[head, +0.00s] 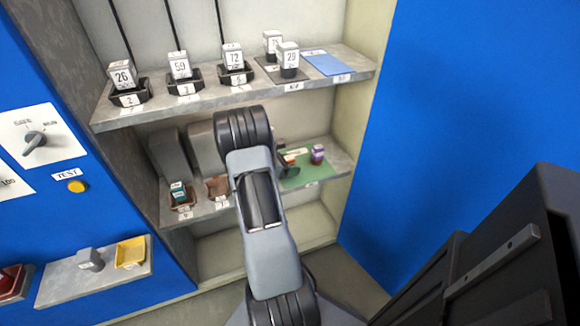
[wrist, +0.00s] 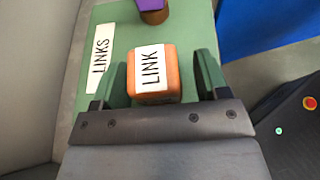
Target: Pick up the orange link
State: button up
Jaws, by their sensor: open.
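The orange link (wrist: 171,92) is a small orange block with a white label reading LINK on top. In the wrist view it sits on the green mat (wrist: 200,30). My gripper (wrist: 160,65) is open, with one green finger on each side of the link. A gap shows at both sides, wider on the right, and the link looks unheld. In the head view my gripper (head: 288,165) is at the lower shelf over the green mat (head: 305,175), and my arm hides part of that area.
A purple-topped link (wrist: 150,6) stands just beyond the orange one; it also shows in the head view (head: 318,153). A LINKS label (wrist: 100,60) lies on the mat's left. The upper shelf (head: 215,97) with numbered blocks runs above. A blue panel (head: 460,110) stands at right.

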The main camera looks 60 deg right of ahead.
jog(key=c, duration=1.1)
jog(key=shift+r, duration=0.1)
